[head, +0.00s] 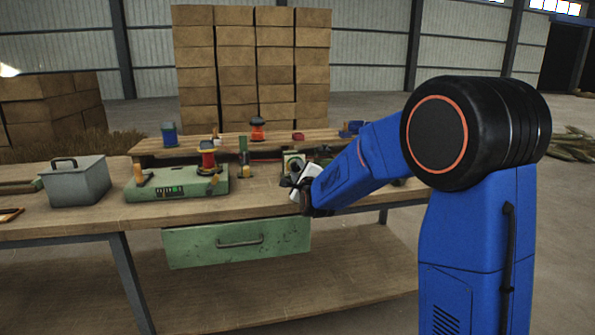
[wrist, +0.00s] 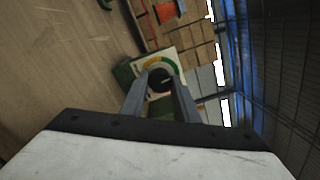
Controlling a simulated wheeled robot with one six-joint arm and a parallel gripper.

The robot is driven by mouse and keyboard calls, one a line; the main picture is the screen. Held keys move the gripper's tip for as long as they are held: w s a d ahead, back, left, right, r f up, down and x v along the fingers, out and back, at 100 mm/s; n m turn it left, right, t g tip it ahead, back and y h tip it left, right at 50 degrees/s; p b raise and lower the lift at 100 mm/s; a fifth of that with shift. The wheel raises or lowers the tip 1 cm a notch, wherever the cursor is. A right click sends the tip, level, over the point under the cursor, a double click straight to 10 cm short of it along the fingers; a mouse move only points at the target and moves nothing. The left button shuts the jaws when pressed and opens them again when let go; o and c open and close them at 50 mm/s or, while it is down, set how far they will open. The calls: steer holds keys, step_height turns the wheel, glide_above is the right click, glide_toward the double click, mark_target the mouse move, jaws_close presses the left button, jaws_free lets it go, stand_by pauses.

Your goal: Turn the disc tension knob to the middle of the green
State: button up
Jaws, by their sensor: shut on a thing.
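The black disc tension knob (wrist: 160,79) shows in the wrist view on a pale dial plate (wrist: 146,60). A coloured arc with green and yellow-orange parts curves around the knob's far side. A light mark shows on the knob, but it is too small to read against the arc. My gripper (wrist: 159,88) has one finger on each side of the knob and is shut on it. In the head view my gripper (head: 299,186) is at the green unit (head: 291,158) on the bench and hides much of it.
The wooden bench (head: 250,205) has a raised back shelf (head: 190,146) with small items. A green box with a red spool (head: 207,160) and a grey lidded bin (head: 75,182) stand left. A green drawer (head: 235,242) hangs below the front edge.

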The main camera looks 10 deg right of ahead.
steer(key=shift+f+m, duration=0.15)
steer(key=shift+m, duration=0.35)
steer(key=o, duration=1.1)
steer(key=shift+c, duration=0.2)
steer(key=shift+s, duration=0.15)
steer(key=s, duration=1.7)
steer(key=shift+s, duration=0.1)
